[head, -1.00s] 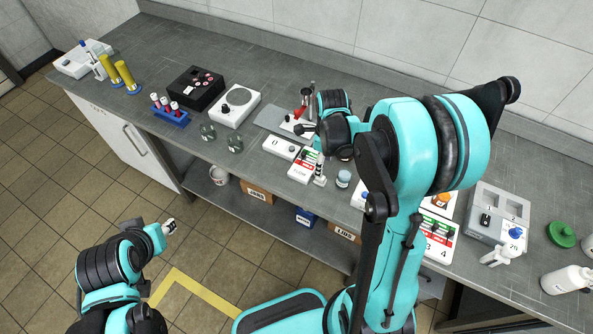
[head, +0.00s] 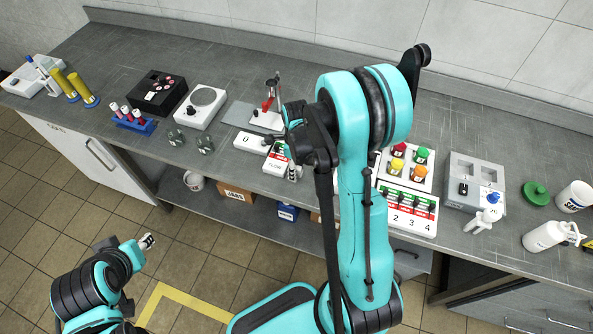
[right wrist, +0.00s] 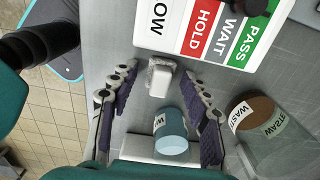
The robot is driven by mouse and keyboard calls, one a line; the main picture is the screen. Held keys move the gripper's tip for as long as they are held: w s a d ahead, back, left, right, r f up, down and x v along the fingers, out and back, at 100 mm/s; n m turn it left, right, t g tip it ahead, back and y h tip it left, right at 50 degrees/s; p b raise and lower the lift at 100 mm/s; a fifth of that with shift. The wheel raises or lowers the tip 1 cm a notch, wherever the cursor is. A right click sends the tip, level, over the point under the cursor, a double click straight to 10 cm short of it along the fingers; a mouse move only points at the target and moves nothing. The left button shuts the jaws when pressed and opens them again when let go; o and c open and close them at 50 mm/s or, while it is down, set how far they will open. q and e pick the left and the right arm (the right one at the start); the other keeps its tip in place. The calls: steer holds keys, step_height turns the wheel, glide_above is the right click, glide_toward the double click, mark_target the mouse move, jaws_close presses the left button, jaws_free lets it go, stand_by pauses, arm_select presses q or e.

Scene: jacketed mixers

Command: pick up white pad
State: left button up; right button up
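A small white block with a rough grey edge (right wrist: 159,80), which looks like the white pad, lies on the grey bench beside the FLOW/HOLD/WAIT/PASS panel in the right wrist view. My right gripper (right wrist: 157,84) is open. Its two dark ridged fingers are on either side of the white block, with a gap on each side. In the head view my right arm largely hides this spot, so I cannot make out the pad there. My left gripper (head: 147,241) is low at the left, off the bench; its opening is too small to judge.
A blue-filled jar (right wrist: 171,132) stands between the finger bases in the wrist view; a brown-lidded WASTE jar (right wrist: 258,122) is right of the fingers. The FLOW panel (right wrist: 205,28) is close by. The numbered panel (head: 408,209) and white bottle (head: 543,236) are farther right.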

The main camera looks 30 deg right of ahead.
steer(key=c, duration=0.6)
steer(key=shift+o, duration=0.2)
step_height(320, 180, up, 9)
steer(key=p, duration=0.3)
steer(key=shift+r, duration=0.5)
steer(key=shift+o, duration=0.5)
steer(key=c, duration=0.3)
